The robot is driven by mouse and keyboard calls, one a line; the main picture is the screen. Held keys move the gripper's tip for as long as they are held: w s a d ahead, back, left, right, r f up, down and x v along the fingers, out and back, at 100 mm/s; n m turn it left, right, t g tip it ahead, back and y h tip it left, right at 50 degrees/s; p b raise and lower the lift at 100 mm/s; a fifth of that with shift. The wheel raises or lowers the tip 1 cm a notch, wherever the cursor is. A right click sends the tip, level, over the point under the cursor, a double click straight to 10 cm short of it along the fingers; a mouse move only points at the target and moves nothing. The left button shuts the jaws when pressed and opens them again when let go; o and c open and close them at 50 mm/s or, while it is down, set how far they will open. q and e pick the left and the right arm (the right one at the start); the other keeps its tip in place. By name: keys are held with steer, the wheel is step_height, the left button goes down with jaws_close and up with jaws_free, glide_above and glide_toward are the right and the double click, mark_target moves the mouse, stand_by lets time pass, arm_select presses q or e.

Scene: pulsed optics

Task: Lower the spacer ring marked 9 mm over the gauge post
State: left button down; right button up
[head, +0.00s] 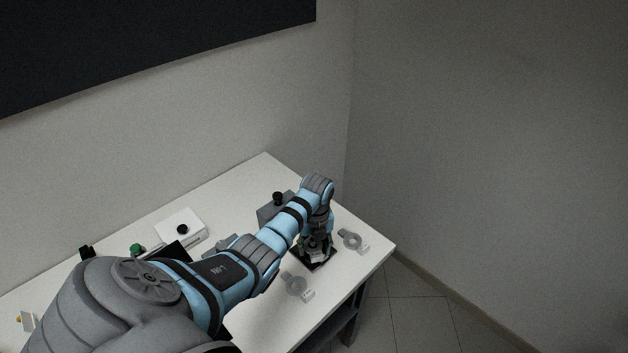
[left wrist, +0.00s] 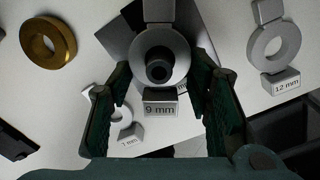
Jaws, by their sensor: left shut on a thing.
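In the left wrist view the grey spacer ring (left wrist: 143,45) sits between my left gripper's (left wrist: 162,70) green fingers, which are shut on it. Its block, marked 9 mm (left wrist: 160,108), faces the camera. The dark gauge post (left wrist: 157,70) shows through the ring's hole, a little toward its lower side. I cannot tell whether the ring is above the post's top or around it. A dark base plate (left wrist: 116,38) lies beneath. In the head view my left gripper (head: 317,243) points down over the black plate (head: 323,262); the ring is not distinct there. My right gripper is not in view.
A ring marked 12 mm (left wrist: 273,45) lies to the right, a smaller marked ring (left wrist: 121,122) lower left, and a brass ring (left wrist: 47,42) at left. In the head view, grey rings (head: 352,240) (head: 293,283) flank the plate. A grey box (head: 268,213) stands behind my arm.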

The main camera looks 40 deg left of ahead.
mark_target(315, 249)
arm_select(q)
steer(key=shift+f, duration=0.2)
steer(key=shift+f, duration=0.2)
steer(key=shift+r, duration=0.4)
steer(key=c, duration=0.7)
jaws_free()
steer(key=shift+c, duration=0.2)
step_height(315, 249, up, 12)
steer(key=shift+d, duration=0.2)
